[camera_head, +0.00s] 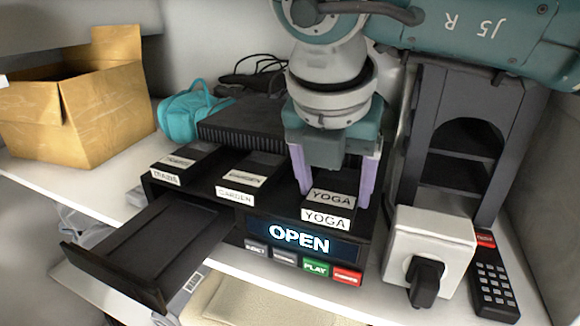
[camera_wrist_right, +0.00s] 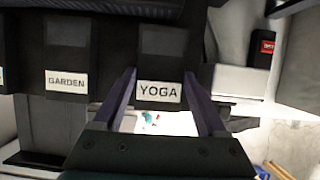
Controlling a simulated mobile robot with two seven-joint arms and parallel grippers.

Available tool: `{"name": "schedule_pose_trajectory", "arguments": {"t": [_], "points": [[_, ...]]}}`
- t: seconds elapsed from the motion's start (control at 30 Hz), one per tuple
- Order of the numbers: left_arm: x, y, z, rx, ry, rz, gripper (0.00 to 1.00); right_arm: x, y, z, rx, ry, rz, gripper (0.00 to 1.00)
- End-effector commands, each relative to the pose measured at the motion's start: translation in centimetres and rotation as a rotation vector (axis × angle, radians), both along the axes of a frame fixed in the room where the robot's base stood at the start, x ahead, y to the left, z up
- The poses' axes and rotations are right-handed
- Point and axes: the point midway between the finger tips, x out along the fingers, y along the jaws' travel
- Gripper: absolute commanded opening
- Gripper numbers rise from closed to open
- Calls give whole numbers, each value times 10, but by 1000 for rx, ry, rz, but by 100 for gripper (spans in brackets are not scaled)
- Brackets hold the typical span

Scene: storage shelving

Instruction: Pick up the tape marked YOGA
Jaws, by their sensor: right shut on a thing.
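The tape marked YOGA (camera_head: 328,206) is a black cassette with white labels, at the right end of the top of a black player (camera_head: 352,244). In the right wrist view the YOGA tape (camera_wrist_right: 160,91) is between my fingers. My right gripper (camera_head: 336,197) comes down from above with its purple fingers on either side of the tape, shut on it. I cannot tell whether the tape is lifted off the player. My left gripper is not in view.
A tape marked GARDEN (camera_head: 244,182) and another labelled tape (camera_head: 184,164) lie left of it. The player's tray (camera_head: 150,250) sticks out at front left. A white socket box (camera_head: 432,240), black remote (camera_head: 492,284) and dark rack (camera_head: 462,140) stand right. A cardboard box (camera_head: 85,110) stands left.

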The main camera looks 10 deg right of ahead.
Motion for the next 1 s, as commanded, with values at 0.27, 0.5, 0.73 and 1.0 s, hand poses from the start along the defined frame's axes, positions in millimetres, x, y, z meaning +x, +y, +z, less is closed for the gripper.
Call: {"name": "schedule_pose_trajectory", "arguments": {"t": [0.27, 0.5, 0.73, 1.0], "points": [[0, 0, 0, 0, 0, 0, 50, 0, 0, 0, 0, 0, 0, 19], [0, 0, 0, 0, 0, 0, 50, 0, 0, 1, 0, -1, 0, 13], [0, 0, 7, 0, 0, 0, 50, 1, 0, 13, 1, -2, -1, 13], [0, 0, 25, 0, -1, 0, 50, -10, 7, 38, 0, 1, 6, 13]]}}
